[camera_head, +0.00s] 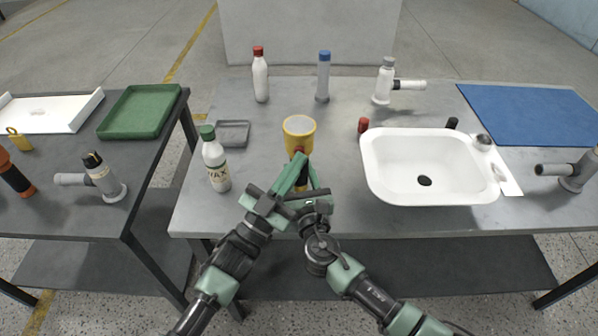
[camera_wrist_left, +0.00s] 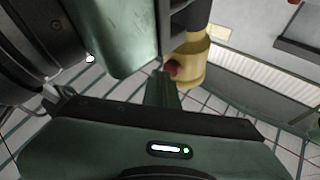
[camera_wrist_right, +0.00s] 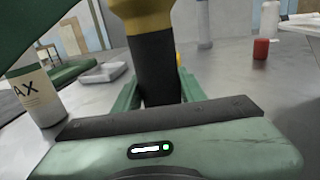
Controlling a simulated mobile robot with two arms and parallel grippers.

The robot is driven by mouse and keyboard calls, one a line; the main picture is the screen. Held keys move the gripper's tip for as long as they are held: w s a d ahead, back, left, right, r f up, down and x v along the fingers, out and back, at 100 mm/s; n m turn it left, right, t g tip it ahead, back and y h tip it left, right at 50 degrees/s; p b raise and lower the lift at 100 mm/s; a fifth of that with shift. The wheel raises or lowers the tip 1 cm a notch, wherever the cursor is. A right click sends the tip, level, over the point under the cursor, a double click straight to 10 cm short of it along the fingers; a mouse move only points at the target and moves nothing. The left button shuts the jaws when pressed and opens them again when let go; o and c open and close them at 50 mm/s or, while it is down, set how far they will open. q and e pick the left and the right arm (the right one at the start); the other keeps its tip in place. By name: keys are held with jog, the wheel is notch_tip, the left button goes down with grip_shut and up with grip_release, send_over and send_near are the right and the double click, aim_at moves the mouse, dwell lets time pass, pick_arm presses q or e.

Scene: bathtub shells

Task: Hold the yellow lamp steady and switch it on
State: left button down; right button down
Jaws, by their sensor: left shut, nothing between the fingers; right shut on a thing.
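The yellow lamp (camera_head: 299,135) has a wide yellow head with a pale round face, a black handle and a red button. My right gripper (camera_head: 314,186) is shut around the black handle (camera_wrist_right: 155,68), with the yellow head (camera_wrist_right: 142,14) above it. The lamp looks about upright; I cannot tell whether its base touches the table. The button is mostly hidden in the head view. I cannot tell whether the lamp is lit.
A white bottle with green cap (camera_head: 215,160) and a grey tray (camera_head: 233,133) stand left of the lamp. A white basin (camera_head: 380,180) and a red object (camera_head: 363,125) are right. Bottles (camera_head: 260,78) stand behind. Table is clear between lamp and back bottles.

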jog(key=shift+r, duration=0.1)
pick_arm(q)
jog(key=shift+s, duration=0.15)
dwell(0.3)
jog(key=shift+s, duration=0.2)
jog(key=s, duration=0.6)
dwell(0.5)
pick_arm(e)
jog(key=c, duration=0.7)
grip_release()
jog(key=shift+c, duration=0.2)
